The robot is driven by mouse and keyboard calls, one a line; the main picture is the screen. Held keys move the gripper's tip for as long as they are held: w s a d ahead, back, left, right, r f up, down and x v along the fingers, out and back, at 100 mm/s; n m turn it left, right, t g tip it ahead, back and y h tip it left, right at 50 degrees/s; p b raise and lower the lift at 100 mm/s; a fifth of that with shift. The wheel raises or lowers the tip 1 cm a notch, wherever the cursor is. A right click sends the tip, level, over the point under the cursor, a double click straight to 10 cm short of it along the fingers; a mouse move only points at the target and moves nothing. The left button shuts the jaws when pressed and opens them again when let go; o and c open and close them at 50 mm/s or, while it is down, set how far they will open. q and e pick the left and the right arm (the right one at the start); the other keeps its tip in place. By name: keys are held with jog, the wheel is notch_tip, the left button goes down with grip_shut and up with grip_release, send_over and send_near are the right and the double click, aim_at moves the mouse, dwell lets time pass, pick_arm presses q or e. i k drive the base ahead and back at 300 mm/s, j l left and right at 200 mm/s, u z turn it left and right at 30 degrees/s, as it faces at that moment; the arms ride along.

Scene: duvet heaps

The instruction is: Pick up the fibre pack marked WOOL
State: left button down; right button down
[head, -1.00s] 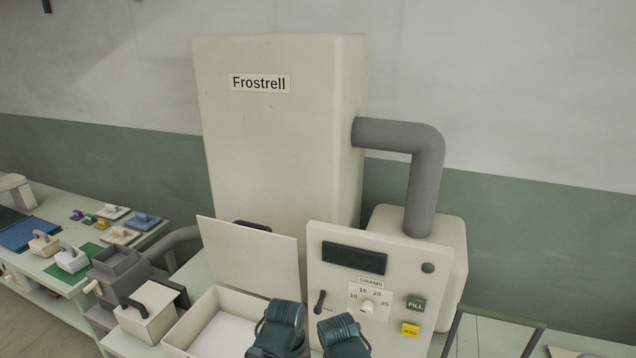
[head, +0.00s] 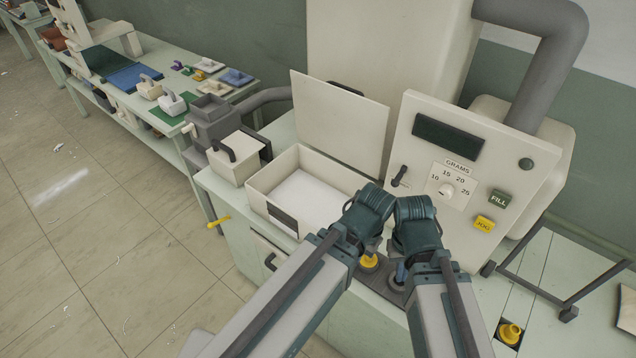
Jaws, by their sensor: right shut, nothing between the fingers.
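No pack with a readable WOOL mark shows in the head view. Small white handled blocks (head: 172,104) and several small coloured pieces lie on the left bench, too small to read. My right gripper (head: 410,245) is shut and empty, above the dark base in front of the control panel. My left gripper (head: 371,240) is beside it, its fingers mostly hidden by my wrist, so its opening cannot be told. Neither is near the left bench.
An open cream tray (head: 272,172) with a raised lid sits left of my wrists. The control panel (head: 470,150) with GRAMS dial stands behind them. A grey-handled cream box (head: 234,158) is at the bench corner.

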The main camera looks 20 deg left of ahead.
aim_at(149, 89)
jog(key=j+u, duration=0.15)
jog(key=u, duration=2.3)
jog(key=i, duration=5)
